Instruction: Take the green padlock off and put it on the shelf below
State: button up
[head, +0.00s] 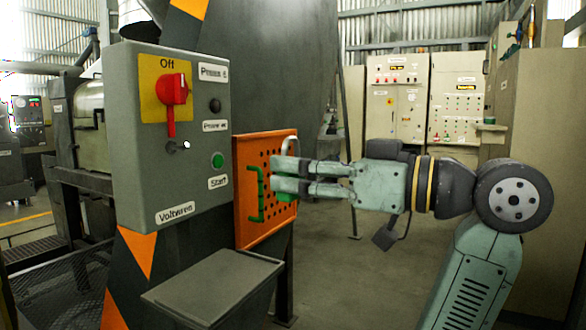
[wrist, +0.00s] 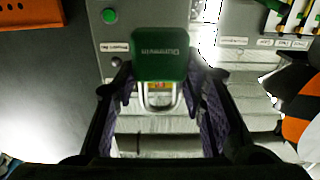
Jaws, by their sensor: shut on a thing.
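The green padlock is between my fingers. In the wrist view its green body (wrist: 160,54) sits between the dark finger pads, with its metal shackle (wrist: 160,106) showing below. In the head view the shackle (head: 291,143) stands up above my gripper (head: 275,178), and the fingers mostly hide the body. My gripper is shut on the padlock, in front of the orange perforated panel (head: 267,148). I see nothing threaded through the shackle in the wrist view. The grey shelf (head: 213,286) is lower and to the left, its visible top bare.
The grey control box (head: 150,195) with a red switch (head: 172,90) and a green start button (head: 217,160) stands left of the panel. A green handle (head: 255,195) sticks out from the panel close to my fingertips. Open floor (head: 350,270) lies below my arm.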

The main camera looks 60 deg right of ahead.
jog(key=shift+s+d, duration=0.1)
jog(key=shift+s, duration=1.45)
